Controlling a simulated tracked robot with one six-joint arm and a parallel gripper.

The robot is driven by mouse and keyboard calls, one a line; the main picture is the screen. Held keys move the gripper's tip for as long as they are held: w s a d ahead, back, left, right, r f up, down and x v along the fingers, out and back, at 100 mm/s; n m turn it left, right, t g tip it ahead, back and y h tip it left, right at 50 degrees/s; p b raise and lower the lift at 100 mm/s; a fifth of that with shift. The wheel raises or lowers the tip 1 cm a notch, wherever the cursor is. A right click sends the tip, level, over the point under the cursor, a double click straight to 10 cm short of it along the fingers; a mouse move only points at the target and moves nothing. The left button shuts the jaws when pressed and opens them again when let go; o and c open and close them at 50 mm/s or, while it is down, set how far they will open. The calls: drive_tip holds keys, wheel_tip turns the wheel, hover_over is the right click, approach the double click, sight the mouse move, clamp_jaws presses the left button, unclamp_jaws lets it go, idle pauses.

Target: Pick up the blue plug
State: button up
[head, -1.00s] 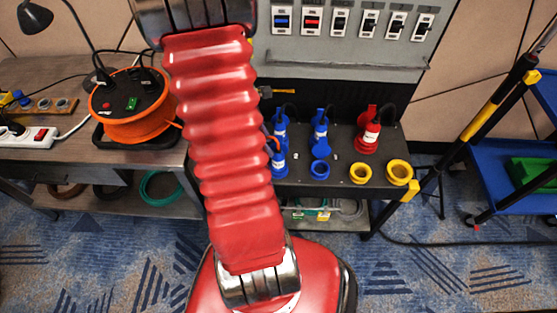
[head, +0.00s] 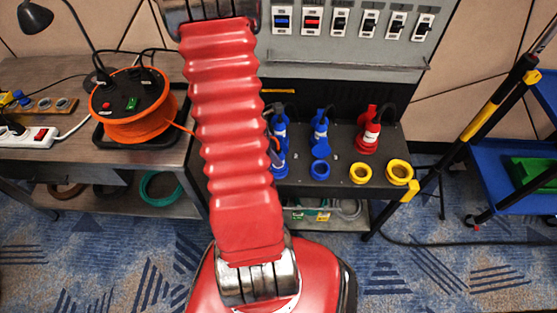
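Two blue plugs stand upright on the dark shelf below the grey switch panel. One blue plug (head: 320,132) is in clear view, with a cable behind it. Another blue plug (head: 280,124) stands to its left, close to the right edge of my red arm in the picture. A further blue piece at that edge is partly hidden by my arm. My gripper is out of the picture, beyond the top edge, so its state does not show.
A red plug (head: 369,133) stands to the right. A blue ring (head: 320,170) and yellow rings (head: 360,174) line the shelf front. An orange cable reel (head: 133,110) and a white power strip (head: 28,137) are on the left table. A blue cart (head: 510,170) stands right.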

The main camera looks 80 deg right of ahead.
drive_tip(key=shift+x, duration=1)
drive_tip(key=shift+c, duration=0.5)
drive_tip(key=c, duration=0.7)
drive_tip(key=shift+r, duration=0.1)
drive_tip(key=shift+r, duration=4.9)
drive_tip(key=shift+w, duration=0.1)
